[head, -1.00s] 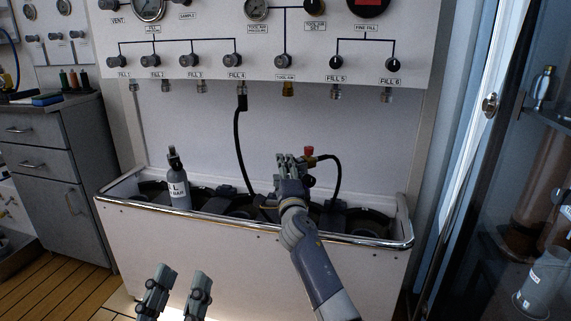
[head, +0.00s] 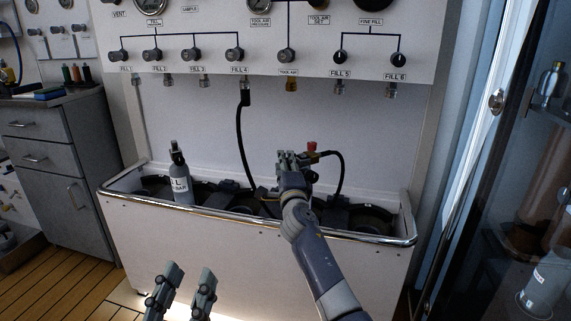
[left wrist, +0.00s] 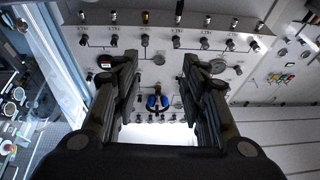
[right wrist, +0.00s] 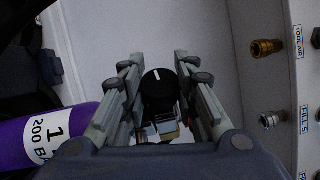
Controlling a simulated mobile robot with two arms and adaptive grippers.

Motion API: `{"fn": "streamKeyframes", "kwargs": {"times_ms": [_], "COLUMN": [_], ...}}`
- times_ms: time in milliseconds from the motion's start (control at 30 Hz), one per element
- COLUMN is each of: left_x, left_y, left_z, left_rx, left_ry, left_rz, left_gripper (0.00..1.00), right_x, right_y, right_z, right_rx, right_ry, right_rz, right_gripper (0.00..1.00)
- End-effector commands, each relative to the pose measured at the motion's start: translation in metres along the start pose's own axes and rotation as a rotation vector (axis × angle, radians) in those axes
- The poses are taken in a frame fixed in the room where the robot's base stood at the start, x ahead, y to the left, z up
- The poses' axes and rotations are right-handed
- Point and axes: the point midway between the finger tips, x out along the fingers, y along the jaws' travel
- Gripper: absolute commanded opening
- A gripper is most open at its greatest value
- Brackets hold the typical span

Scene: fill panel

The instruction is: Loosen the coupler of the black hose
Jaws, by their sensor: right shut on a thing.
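The black hose (head: 239,140) hangs from the FILL 4 outlet, with a dark coupler (head: 245,97) at its upper end. It drops into the trough, where its lower end is hidden. My right gripper (head: 291,155) is over the trough beside a red knob (head: 311,146) with a short black hose loop (head: 341,172). In the right wrist view my right gripper (right wrist: 158,72) is shut on a black round knob (right wrist: 159,84) with a white mark, above brass and metal fittings. My left gripper (head: 189,275) is open and empty, low in front of the trough; it also shows open in the left wrist view (left wrist: 160,65).
The white trough (head: 240,212) with a chrome rim holds dark cylinder tops. A grey bottle (head: 181,183) stands at its left. A purple cylinder (right wrist: 62,135) lies left of my right gripper. The panel (head: 290,40) has several valves. A glass cabinet stands at right.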

Motion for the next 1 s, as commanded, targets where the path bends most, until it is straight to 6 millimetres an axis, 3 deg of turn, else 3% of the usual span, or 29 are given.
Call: {"fn": "streamKeyframes", "kwargs": {"times_ms": [267, 467, 700, 1000], "left_x": [-0.010, -0.030, -0.066, -0.125], "left_y": [-0.007, -0.013, -0.019, -0.026], "left_z": [0.052, 0.088, 0.125, 0.156], "left_rx": [0.008, 0.012, 0.014, 0.013], "left_ry": [-0.289, -0.500, -0.754, -1.067], "left_rz": [-0.014, -0.027, -0.043, -0.064], "left_gripper": [0.40, 0.40, 0.40, 0.40], "right_x": [0.000, 0.000, 0.000, 0.000], "right_y": [-0.001, 0.000, 0.000, 0.000], "right_z": [-0.001, -0.001, -0.001, -0.001], "right_rx": [-0.010, -0.016, -0.025, -0.036], "right_ry": [0.004, 0.005, 0.006, 0.006], "right_rz": [0.029, 0.047, 0.069, 0.097], "right_gripper": [0.03, 0.03, 0.03, 0.03]}}
